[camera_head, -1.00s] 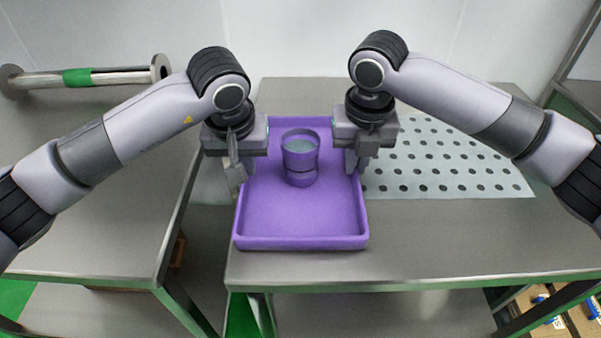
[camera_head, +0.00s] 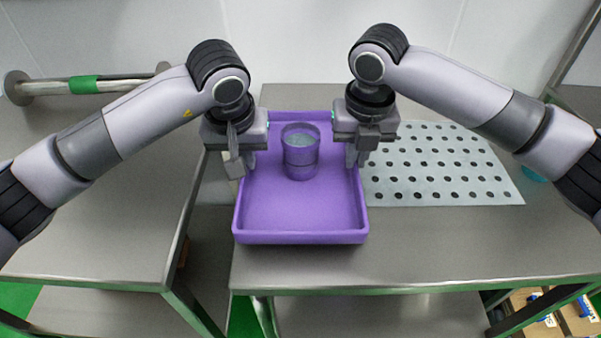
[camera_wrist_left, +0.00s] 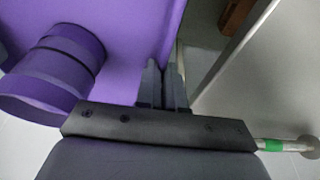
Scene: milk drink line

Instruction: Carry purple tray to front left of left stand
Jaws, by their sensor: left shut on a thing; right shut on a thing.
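The purple tray (camera_head: 300,215) is in the middle of the head view, over the left part of the right-hand steel table and slightly past its left edge. A clear cup (camera_head: 300,152) stands upright in it; it also shows in the left wrist view (camera_wrist_left: 62,65). My left gripper (camera_head: 238,168) is shut on the tray's left wall. My right gripper (camera_head: 357,160) is shut on the tray's right wall. In the left wrist view the left fingers (camera_wrist_left: 165,85) close over the purple rim. Whether the tray touches the table is hard to tell.
The right table (camera_head: 440,245) holds a perforated light mat (camera_head: 445,165) right of the tray. A gap separates it from the left steel table (camera_head: 100,230), whose near surface is clear. A metal bar with a green band (camera_head: 83,85) lies at the back left.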

